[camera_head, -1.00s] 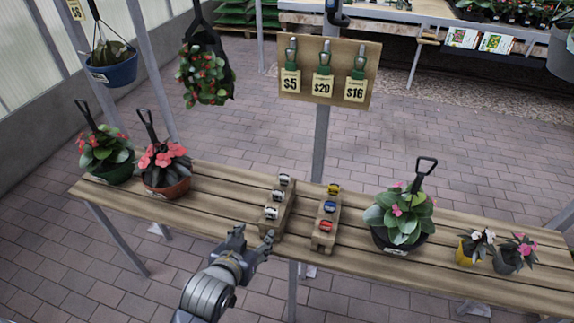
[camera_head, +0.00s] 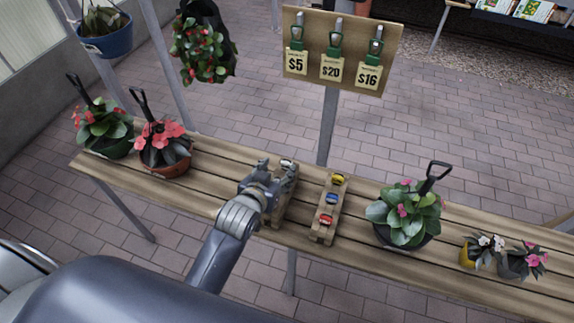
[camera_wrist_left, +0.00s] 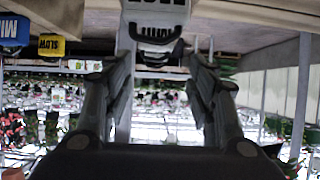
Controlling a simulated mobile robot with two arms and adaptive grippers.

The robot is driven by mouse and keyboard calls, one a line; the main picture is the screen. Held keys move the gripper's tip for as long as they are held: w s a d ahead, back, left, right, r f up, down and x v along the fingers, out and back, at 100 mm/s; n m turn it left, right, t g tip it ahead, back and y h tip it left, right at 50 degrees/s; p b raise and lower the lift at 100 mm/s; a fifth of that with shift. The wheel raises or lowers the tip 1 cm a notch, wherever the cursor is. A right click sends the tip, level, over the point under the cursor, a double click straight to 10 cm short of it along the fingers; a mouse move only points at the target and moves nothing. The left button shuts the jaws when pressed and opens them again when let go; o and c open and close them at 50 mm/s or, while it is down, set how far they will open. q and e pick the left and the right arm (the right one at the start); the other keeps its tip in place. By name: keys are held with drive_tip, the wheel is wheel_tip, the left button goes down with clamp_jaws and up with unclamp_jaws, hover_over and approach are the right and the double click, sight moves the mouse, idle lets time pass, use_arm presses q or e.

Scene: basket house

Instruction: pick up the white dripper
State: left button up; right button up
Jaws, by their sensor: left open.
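A white dripper (camera_head: 287,163) shows at the far end of the left wooden rack (camera_head: 283,209). My left gripper (camera_head: 277,172) is over this rack and hides most of it, including any other white drippers there. In the left wrist view, the open fingers (camera_wrist_left: 160,58) are spread with white pieces bearing dark lettering (camera_wrist_left: 152,37) beyond and between their tips. I cannot tell whether they touch. My right gripper is not in view.
A second rack (camera_head: 328,212) just to the right holds a yellow, a blue and a red dripper. Potted flowers (camera_head: 163,145) stand on the left of the slatted table (camera_head: 215,180), and a larger plant (camera_head: 404,213) stands to the right. A price board (camera_head: 340,50) rises behind.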

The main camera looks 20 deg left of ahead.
sight(286, 163)
use_arm(q)
drive_tip(key=shift+d+p+x, duration=0.15)
drive_tip(key=shift+x, duration=1.15)
drive_tip(key=shift+d+p+x, duration=0.15)
drive_tip(key=shift+d+x, duration=0.05)
drive_tip(key=shift+x, duration=1.1)
drive_tip(key=shift+r, duration=0.1)
drive_tip(key=c, duration=0.8)
